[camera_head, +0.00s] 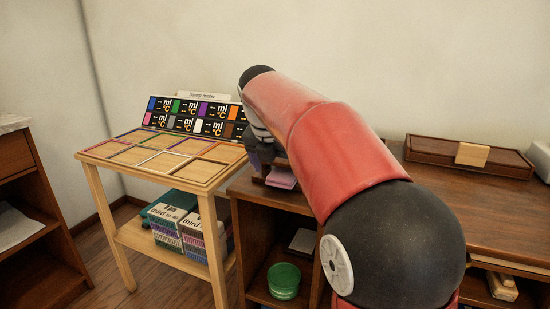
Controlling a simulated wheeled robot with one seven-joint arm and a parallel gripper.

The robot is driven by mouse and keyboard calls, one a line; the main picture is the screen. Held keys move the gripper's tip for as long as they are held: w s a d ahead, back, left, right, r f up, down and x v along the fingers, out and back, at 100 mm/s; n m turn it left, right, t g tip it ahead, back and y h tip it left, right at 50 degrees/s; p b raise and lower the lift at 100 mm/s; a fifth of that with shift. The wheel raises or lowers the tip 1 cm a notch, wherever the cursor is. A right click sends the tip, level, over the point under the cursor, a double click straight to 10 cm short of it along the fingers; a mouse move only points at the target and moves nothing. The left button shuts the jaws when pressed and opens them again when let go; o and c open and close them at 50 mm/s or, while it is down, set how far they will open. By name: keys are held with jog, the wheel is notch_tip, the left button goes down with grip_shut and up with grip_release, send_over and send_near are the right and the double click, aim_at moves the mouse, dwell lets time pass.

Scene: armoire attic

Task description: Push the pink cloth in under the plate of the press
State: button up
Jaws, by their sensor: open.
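The pink cloth (282,178) looks like a small folded stack and lies near the left end of the brown cabinet top. My red arm reaches over it from the right and hides what is behind it. My gripper (262,160) points down just left of and behind the cloth. It is open, but its fingertips are small and partly hidden, and I cannot tell whether they touch the cloth. The press and its plate cannot be made out clearly; dark wood shows around the cloth, partly covered by my gripper and arm.
A light wooden table (88,153) with coloured frames and a label board (195,118) stands left of the cabinet (270,200). A flat wooden box (430,152) sits at the right back. A green bowl (284,278) is on a lower shelf. Cabinet top between arm and box is clear.

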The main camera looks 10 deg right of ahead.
aim_at(279, 178)
jog(key=shift+x, duration=1.4)
jog(key=c, duration=1.1)
jog(key=shift+o, duration=0.2)
jog(key=shift+w, duration=0.1)
